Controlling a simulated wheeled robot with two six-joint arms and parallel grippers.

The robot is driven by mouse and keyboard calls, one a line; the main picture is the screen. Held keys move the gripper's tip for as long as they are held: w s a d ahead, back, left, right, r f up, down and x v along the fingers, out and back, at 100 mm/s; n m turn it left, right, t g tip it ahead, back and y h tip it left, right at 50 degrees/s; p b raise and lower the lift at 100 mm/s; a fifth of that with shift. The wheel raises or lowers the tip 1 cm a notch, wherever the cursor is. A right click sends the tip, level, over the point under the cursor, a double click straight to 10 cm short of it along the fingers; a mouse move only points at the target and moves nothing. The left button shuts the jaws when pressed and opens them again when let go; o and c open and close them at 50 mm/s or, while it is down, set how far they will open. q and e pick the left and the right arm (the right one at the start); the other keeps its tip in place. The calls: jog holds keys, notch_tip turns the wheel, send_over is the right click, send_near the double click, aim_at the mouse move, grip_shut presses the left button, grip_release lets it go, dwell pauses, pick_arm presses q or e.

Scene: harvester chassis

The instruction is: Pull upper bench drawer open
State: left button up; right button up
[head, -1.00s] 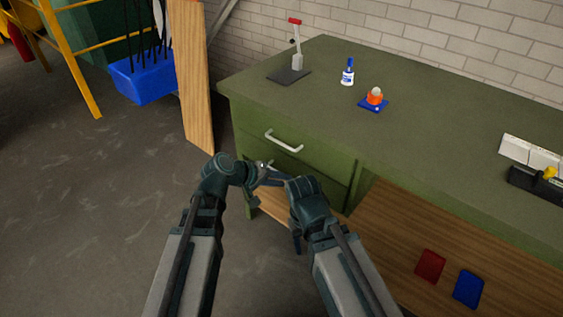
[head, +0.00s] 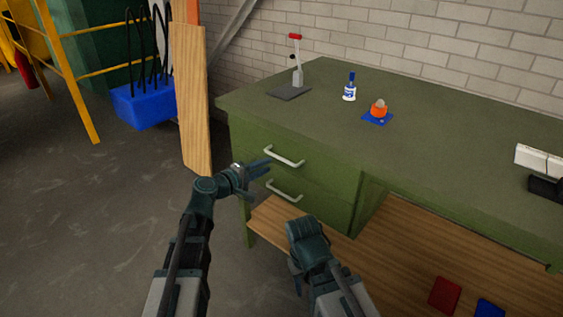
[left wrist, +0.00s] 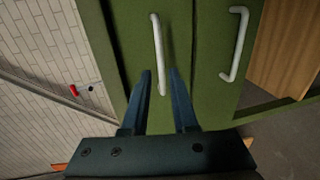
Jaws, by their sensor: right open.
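The upper drawer (head: 252,143) of the green bench is shut, its front flush, with a pale bar handle (head: 284,157). My left gripper (head: 266,169) is just left of and in front of this handle. In the left wrist view, the left gripper's two fingers (left wrist: 161,75) are open and apart, with the upper handle (left wrist: 157,45) lined up between their tips; I cannot tell whether they touch it. My right gripper (head: 296,272) points down in front of the bench, mostly hidden by its own wrist; it is open.
The lower drawer handle (head: 284,190) sits just below, also shown in the left wrist view (left wrist: 236,45). A wooden shelf (head: 400,260) lies under the bench at right. A plank (head: 192,100) leans at the bench's left. The floor before the drawers is clear.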

aim_at(281, 159)
pick_arm(q)
jog(key=b+x, duration=0.1)
jog(key=x, duration=0.8)
grip_shut()
jog(key=shift+s, duration=0.1)
dwell(1.2)
